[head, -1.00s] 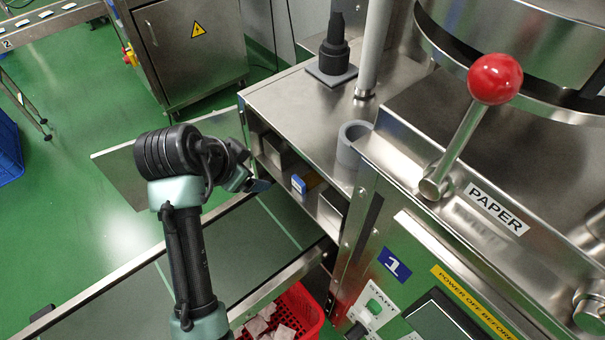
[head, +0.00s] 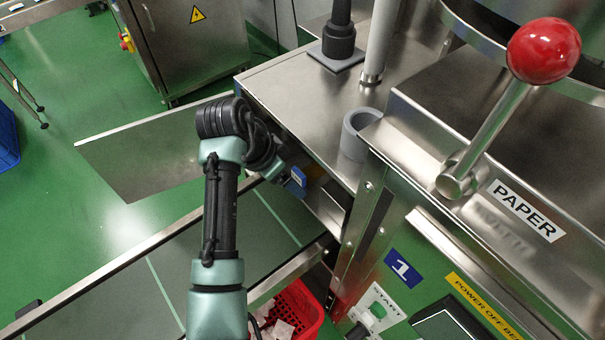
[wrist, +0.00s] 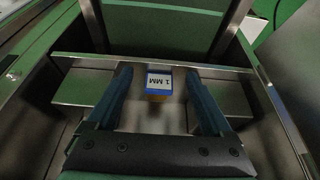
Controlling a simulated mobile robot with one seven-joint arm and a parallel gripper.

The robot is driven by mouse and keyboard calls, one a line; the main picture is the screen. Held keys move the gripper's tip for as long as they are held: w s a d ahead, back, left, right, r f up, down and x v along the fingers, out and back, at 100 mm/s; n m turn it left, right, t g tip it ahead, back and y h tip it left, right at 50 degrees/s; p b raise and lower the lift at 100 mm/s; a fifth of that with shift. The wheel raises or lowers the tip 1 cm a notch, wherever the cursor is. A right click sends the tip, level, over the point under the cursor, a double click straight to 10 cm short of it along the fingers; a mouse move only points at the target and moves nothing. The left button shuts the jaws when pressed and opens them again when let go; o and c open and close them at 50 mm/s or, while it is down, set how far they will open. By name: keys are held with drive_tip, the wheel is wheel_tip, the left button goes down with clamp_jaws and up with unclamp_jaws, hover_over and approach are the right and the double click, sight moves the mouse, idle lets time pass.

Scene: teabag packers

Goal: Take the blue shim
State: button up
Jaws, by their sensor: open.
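The blue shim (head: 297,181) is a small blue block in the open compartment at the machine's side. In the wrist view the blue shim (wrist: 151,72) shows a white label reading "1 MM", with an orange-yellow piece (wrist: 157,97) right below it. My gripper (wrist: 157,76) is open, one finger on each side of the shim with a visible gap on both sides. In the head view my gripper (head: 285,172) is at the compartment opening, close to the shim, and its fingers are partly hidden.
The compartment has metal blocks (wrist: 86,88) on either side. An open metal door panel (head: 140,155) stands to the left. A grey ring (head: 357,135) sits on the machine top. A red-knobbed lever (head: 543,50) is at right, and a red basket (head: 305,305) with teabags is below.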

sight(312, 168)
drive_tip(key=shift+w+d+f, duration=0.4)
drive_tip(key=shift+w+d, duration=0.2)
drive_tip(key=shift+d, duration=0.2)
drive_tip(key=shift+f, duration=0.15)
clamp_jaws()
